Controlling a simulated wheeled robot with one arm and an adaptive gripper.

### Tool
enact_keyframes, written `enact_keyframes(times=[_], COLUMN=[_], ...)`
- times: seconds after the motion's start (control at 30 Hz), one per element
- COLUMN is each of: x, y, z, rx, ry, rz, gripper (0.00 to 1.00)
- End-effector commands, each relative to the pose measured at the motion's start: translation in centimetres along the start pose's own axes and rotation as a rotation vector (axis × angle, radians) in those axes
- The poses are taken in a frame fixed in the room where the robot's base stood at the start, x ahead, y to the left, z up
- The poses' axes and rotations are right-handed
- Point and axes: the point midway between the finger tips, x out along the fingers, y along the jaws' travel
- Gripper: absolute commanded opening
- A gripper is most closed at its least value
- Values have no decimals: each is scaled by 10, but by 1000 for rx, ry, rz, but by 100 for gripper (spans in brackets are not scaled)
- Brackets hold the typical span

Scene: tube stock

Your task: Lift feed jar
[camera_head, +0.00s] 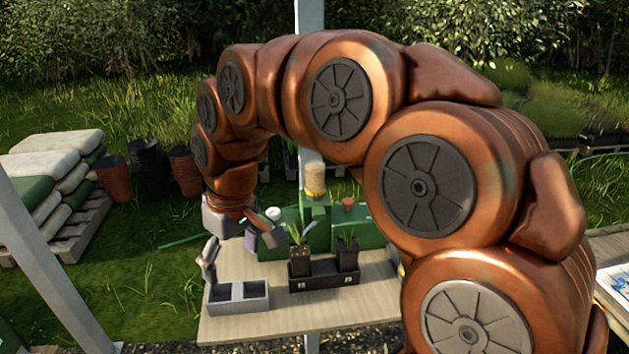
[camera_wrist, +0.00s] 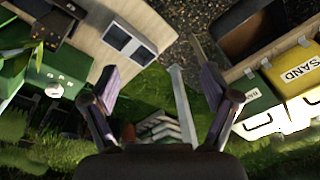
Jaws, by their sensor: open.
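A clear jar with pale tan contents (camera_head: 314,178), likely the feed jar, stands upright on a green stepped stand (camera_head: 316,212) at the back of the table in the head view. A yellow band shows near its base. I cannot make the jar out in the wrist view. My gripper (camera_head: 241,258) hangs over the table's left part, in front and left of the jar, well apart from it. Its fingers are spread, and nothing is between them in the wrist view (camera_wrist: 160,80).
A grey two-compartment tray (camera_head: 238,296) sits at the table's (camera_head: 300,322) front left. A black holder with potted plants (camera_head: 323,276) stands in front of the stand. A red-topped item (camera_head: 348,204) is right of the jar. A yellow SAND box (camera_wrist: 295,75) shows in the wrist view.

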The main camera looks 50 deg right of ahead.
Motion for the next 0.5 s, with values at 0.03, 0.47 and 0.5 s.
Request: enact_keyframes(times=[0.03,0.47,0.5], x=[-4,-51,-54], y=[17,209,229], z=[-16,-83,-82], rx=[2,95,111], ry=[29,251,267], rz=[-4,51,62], gripper=[86,86,86])
